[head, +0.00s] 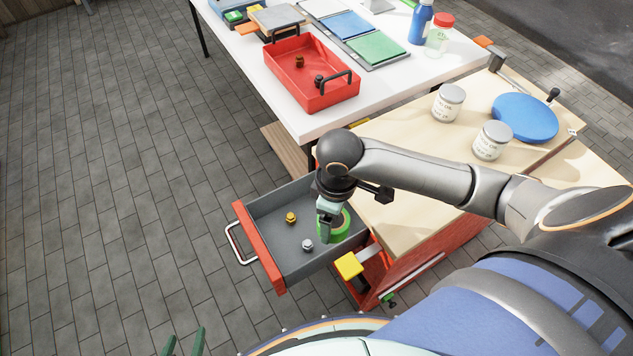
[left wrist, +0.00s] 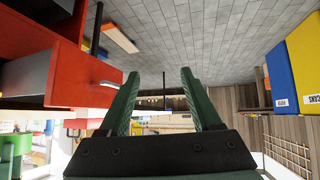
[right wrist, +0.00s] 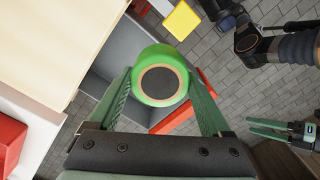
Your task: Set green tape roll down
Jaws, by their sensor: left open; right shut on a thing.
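The green tape roll (head: 341,226) is a thick green ring, over or inside the back right part of the open grey drawer (head: 265,215). My right gripper (head: 328,232) reaches down there and is shut on the roll. In the right wrist view the roll (right wrist: 160,57) sits between the two green fingers, with the drawer behind it. I cannot tell whether it touches the drawer floor. My left gripper (head: 184,342) is open and empty at the bottom of the head view, away from the drawer. Its spread fingers also show in the left wrist view (left wrist: 161,78).
A brass nut (head: 291,217) and a silver nut (head: 307,245) lie in the drawer. The drawer has a red front (head: 259,249). Two cans (head: 448,103) and a blue disc (head: 525,117) stand on the wooden bench top (head: 400,224). A red tray (head: 310,89) sits on the white table.

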